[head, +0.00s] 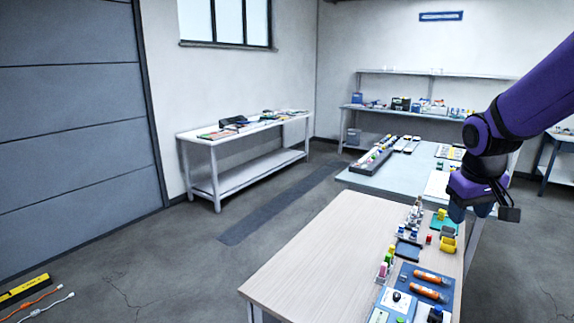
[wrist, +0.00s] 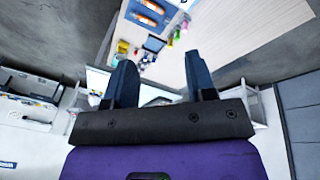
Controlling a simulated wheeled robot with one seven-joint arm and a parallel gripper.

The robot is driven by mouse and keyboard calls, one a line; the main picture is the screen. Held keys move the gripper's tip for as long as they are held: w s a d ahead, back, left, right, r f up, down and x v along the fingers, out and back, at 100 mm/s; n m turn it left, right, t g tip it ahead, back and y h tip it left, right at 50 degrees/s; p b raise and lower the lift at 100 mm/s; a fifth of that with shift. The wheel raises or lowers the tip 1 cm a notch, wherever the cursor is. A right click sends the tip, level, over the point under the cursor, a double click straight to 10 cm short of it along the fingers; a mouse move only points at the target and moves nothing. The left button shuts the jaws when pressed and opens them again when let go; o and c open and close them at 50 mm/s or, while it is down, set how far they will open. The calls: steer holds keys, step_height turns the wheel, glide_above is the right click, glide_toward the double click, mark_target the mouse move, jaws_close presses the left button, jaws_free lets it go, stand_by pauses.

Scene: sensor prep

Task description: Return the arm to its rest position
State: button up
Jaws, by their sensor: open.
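My purple arm comes in from the right edge of the head view. My gripper (head: 472,211) hangs above the right side of the near wooden table (head: 320,245), near its far end. In the wrist view my gripper (wrist: 162,82) shows two dark blue fingers spread wide apart, with nothing held between them. The table and its items show beyond the fingers.
The near table carries two orange cylinders (head: 431,277) on a blue mat, yellow parts (head: 448,243) and small bottles. A grey table (head: 390,182) stands behind it. A white bench (head: 246,150) is at the left wall, shelving (head: 430,72) at the back. Open floor lies left.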

steer(key=s+a+r+t, duration=0.1)
steer(key=s+a+r, duration=0.1)
steer(key=s, duration=0.5)
steer(key=s+a+r+t+y, duration=0.1)
steer(key=s+a+r, duration=0.2)
steer(key=s, duration=0.4)
steer(key=s+a+r+m, duration=0.1)
steer(key=s+a+r, duration=0.1)
steer(key=s+r, duration=0.2)
steer(key=s, duration=0.3)
steer(key=shift+a+r+t+y, duration=0.15)
steer(key=shift+r+t+y, duration=0.05)
steer(key=shift+t+y, duration=0.2)
